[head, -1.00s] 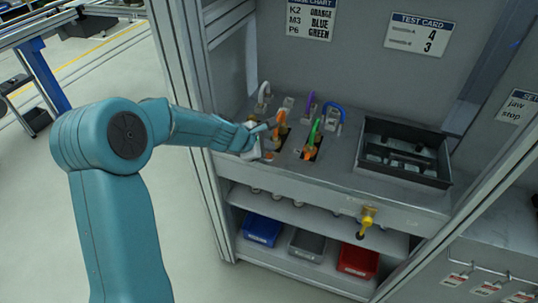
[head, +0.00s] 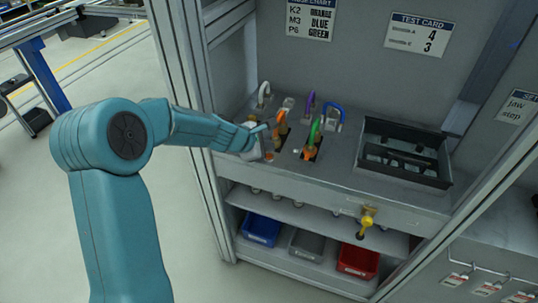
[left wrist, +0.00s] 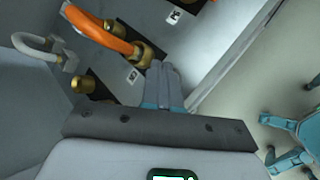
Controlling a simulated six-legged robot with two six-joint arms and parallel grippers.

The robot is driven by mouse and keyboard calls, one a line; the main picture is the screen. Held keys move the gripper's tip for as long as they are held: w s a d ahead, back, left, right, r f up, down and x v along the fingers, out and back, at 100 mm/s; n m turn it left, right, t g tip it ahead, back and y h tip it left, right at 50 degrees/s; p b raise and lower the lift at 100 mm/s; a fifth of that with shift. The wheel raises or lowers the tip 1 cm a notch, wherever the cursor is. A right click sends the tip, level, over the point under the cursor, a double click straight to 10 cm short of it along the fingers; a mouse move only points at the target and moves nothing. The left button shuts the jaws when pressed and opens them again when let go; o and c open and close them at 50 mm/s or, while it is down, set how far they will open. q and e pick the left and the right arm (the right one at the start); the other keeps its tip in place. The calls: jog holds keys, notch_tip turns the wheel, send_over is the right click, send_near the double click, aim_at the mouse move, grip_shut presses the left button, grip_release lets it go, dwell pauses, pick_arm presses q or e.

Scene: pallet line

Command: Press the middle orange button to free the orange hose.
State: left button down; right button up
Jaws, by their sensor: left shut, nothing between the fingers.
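The orange hose (head: 281,127) rises from the bench panel, left of the green hose (head: 315,130). In the left wrist view, the orange hose (left wrist: 103,32) ends in a brass fitting (left wrist: 149,55). My left gripper (head: 263,130) is shut and empty beside the orange hose in the head view. In the left wrist view its closed fingertips (left wrist: 163,72) are close to the brass fitting; I cannot tell if they touch anything. A small orange spot (head: 269,156) shows on the panel just below the gripper; I cannot tell which button it is. My right gripper is not in view.
A white hose (head: 264,92), purple hose (head: 310,103) and blue hose (head: 335,110) stand behind. A dark tray (head: 405,170) is at right. A yellow fitting (head: 367,219) hangs from the front. A frame post (head: 187,110) stands close to my left arm.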

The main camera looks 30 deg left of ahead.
aim_at(267, 159)
pick_arm(q)
jog(key=shift+f, duration=0.1)
jog(key=shift+f+b, duration=0.35)
jog(key=shift+b, duration=0.1)
jog(key=shift+f+b, duration=0.45)
dwell(0.7)
dwell(0.3)
jog(key=shift+r+p, duration=0.8)
jog(key=shift+r, duration=0.05)
notch_tip(267, 159, up, 5)
jog(key=p, duration=0.5)
